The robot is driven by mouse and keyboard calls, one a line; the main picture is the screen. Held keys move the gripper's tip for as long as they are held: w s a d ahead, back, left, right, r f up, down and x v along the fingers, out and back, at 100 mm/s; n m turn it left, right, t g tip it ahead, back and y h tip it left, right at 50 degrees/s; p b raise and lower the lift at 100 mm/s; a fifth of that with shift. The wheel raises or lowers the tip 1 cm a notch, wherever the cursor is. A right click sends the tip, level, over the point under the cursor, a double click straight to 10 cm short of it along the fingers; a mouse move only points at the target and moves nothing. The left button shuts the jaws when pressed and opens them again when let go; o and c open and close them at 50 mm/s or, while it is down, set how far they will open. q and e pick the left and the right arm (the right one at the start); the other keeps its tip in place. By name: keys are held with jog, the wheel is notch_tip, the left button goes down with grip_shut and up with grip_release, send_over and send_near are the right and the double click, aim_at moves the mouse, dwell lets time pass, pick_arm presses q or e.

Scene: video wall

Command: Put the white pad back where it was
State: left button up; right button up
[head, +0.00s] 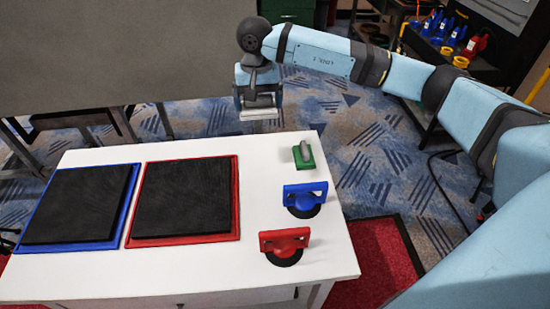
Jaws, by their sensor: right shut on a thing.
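My right gripper (257,92) hangs pointing down beyond the far edge of the white table, in the upper middle of the head view. It is shut on the white pad (260,114), whose pale flat body shows just below the fingers. The pad appears held in the air, clear of the table top. The gripper hides the upper part of the pad. My left gripper is not in view.
The white table (262,160) carries a blue tray (75,246) and a red tray (185,239), each with a black panel. Along its right side stand a green block with a grey handle (304,156), a blue-handled suction cup (305,199) and a red-handled one (284,244).

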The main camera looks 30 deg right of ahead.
aim_at(262, 165)
jog(key=shift+d+f, duration=0.15)
jog(key=shift+f, duration=0.1)
notch_tip(262, 165, down, 20)
jog(key=shift+r+b, duration=0.25)
jog(key=shift+b, duration=0.05)
jog(key=shift+f, duration=0.25)
jog(key=o, duration=0.6)
jog(key=shift+r, duration=0.1)
jog(key=shift+r, duration=0.1)
notch_tip(262, 165, up, 12)
jog(key=shift+r, duration=0.1)
